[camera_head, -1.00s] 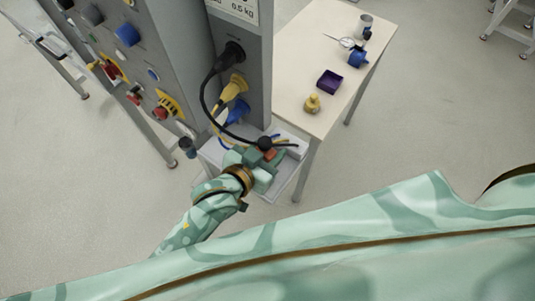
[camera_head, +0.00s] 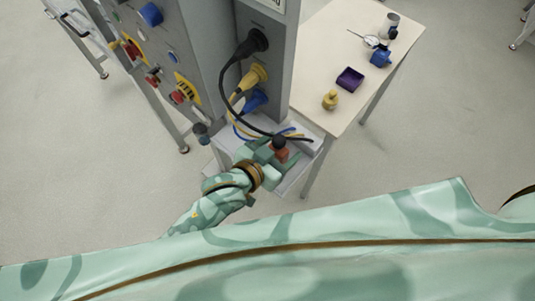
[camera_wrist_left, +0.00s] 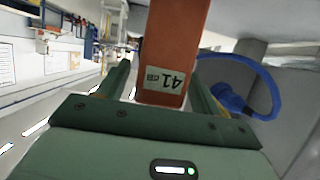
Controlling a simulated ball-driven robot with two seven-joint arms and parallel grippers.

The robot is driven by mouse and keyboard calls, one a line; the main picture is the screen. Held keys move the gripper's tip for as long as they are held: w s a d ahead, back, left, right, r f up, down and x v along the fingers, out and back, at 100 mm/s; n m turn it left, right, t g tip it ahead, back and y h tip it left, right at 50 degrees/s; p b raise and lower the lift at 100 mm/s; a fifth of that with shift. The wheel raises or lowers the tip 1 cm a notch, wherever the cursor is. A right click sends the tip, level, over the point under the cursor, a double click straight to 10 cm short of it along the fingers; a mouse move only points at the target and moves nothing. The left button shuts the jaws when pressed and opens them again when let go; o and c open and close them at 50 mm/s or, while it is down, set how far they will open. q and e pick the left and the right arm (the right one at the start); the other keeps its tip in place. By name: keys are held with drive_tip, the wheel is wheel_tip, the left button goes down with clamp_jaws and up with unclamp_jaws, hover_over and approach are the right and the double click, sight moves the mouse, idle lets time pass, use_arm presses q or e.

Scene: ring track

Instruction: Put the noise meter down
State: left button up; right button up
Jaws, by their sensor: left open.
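The noise meter (camera_head: 281,154) is an orange block with a round black top, by a small light shelf (camera_head: 290,183) at the foot of the grey cabinet. In the left wrist view the meter's orange body (camera_wrist_left: 177,40) bears a pale label reading "41". My left gripper (camera_head: 272,157) is at the meter, with its green fingers apart. In the wrist view the left gripper (camera_wrist_left: 160,92) has a finger on either side of the orange body, with visible gaps. The meter's underside is hidden, so I cannot tell whether it rests on the shelf. My right gripper is not in view.
Black, yellow and blue plugs (camera_head: 256,76) sit in the cabinet (camera_head: 225,60), their cables looping close to the meter. A blue cable (camera_wrist_left: 262,85) shows beside the left gripper. A table (camera_head: 325,40) holds a purple box (camera_head: 350,79) and a yellow object (camera_head: 330,99).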

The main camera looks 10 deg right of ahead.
use_arm(q)
drive_tip(key=p+v, duration=0.2)
drive_tip(key=v, duration=0.9)
drive_tip(key=s+a+f+n+g+y, duration=0.1)
drive_tip(key=a+f+y, duration=0.2)
drive_tip(key=a+f, duration=0.45)
drive_tip(key=a+f+n+y, duration=0.2)
drive_tip(key=a+f, duration=0.2)
drive_tip(key=f, duration=0.6)
drive_tip(key=s+a+f+n+g+y, duration=0.1)
drive_tip(key=a+f+y, duration=0.2)
drive_tip(key=a+f, duration=0.45)
drive_tip(key=s+a+f+n+g+y, duration=0.1)
drive_tip(key=s+a+f, duration=0.1)
drive_tip(key=s+f, duration=0.2)
drive_tip(key=s+a+f+n+g+y, duration=0.1)
drive_tip(key=s+f, duration=0.4)
drive_tip(key=s, duration=0.6)
drive_tip(key=s+a+f+g, duration=0.3)
drive_tip(key=s+a+f, duration=0.1)
drive_tip(key=s, duration=0.4)
drive_tip(key=shift+s+a+f+n+y, duration=0.15)
drive_tip(key=shift+a+f+n+y, duration=0.15)
drive_tip(key=shift+n+y, duration=0.1)
drive_tip(key=shift+c, duration=0.4)
